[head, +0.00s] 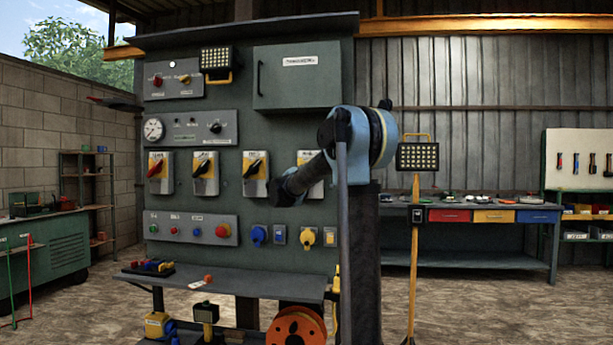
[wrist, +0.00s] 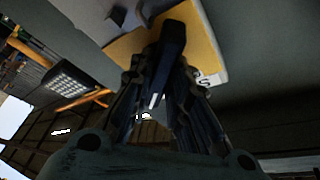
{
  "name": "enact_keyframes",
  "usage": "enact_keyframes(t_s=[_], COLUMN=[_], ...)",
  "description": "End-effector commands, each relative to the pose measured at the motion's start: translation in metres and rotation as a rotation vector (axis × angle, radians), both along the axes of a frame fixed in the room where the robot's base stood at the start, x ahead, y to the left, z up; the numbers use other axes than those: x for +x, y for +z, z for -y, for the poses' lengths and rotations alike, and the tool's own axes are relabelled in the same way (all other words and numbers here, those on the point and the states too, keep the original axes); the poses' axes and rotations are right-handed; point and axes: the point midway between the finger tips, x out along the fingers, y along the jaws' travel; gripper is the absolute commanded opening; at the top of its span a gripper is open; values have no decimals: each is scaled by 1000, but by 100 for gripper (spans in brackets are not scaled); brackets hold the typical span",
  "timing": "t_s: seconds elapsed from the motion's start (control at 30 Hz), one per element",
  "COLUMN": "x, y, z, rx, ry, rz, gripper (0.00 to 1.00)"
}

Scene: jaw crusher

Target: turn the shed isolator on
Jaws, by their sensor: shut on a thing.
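In the wrist view a black rotary handle (wrist: 172,48) stands on a yellow isolator plate (wrist: 205,50) with a small, partly readable label. My gripper (wrist: 163,82) has its fingers on both sides of this handle and is shut on it. In the head view a row of isolators is on the green panel. The rightmost isolator (head: 318,190) is partly covered by my arm, which hides its handle and my fingers. The isolator to its left (head: 256,188) shows a tilted black handle, clear of my gripper. The labels are too small to read surely.
The panel (head: 225,100) also bears a gauge (head: 153,130), buttons, sockets and a closed cabinet door (head: 300,82). A shelf (head: 225,281) juts out below. A floodlight stand (head: 416,235) is to the right.

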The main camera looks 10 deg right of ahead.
Motion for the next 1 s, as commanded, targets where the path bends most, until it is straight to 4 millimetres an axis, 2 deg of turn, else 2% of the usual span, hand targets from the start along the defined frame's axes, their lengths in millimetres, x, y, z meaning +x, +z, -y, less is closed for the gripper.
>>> enact_keyframes(t_s=[0.4, 0.43, 0.5, 0.83, 1.0], x=[0, 0, 0, -1, -9], y=[-1, -1, -1, 0, -3], z=[2, 2, 2, 1, -7], rx=[9, 9, 9, 7, 7], ry=[-3, -3, -3, -2, 1], rz=[3, 3, 2, 2, 2], gripper=[0, 21, 37, 37, 37])
